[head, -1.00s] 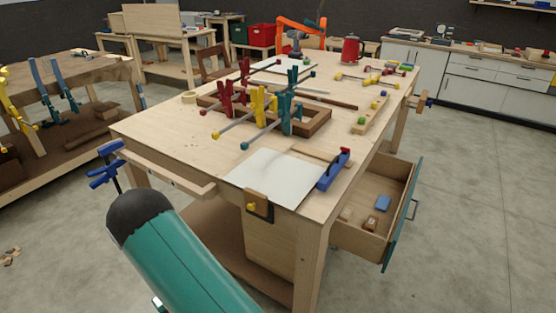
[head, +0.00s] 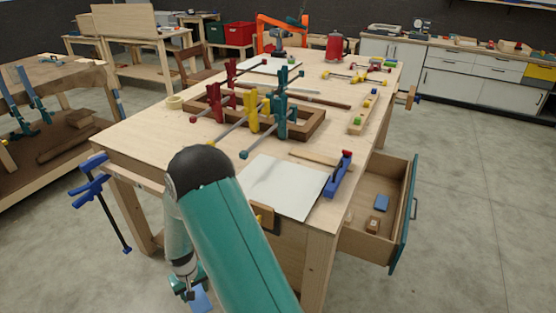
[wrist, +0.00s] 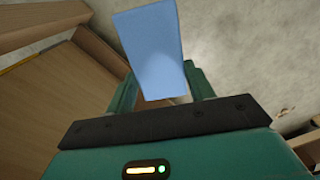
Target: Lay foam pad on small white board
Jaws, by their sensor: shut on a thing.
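A flat blue foam pad (wrist: 152,48) is held between the fingers of my gripper (wrist: 160,82) in the wrist view. In the head view, my gripper (head: 186,287) hangs low at the bottom, left of my upper arm, with the pad (head: 201,300) partly showing below it. A white board (head: 283,187) lies flat and bare on the near corner of the wooden workbench. The gripper is in front of the bench and below its top, apart from the board. A second white sheet or board (head: 275,66) lies at the bench's far end.
A blue plane-like tool (head: 339,176) stands at the board's right edge. A wooden frame with several coloured clamps (head: 252,112) sits behind it. An open drawer (head: 363,240) juts out at right, holding a small blue block (head: 382,202). A blue clamp (head: 90,185) hangs at the bench's left.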

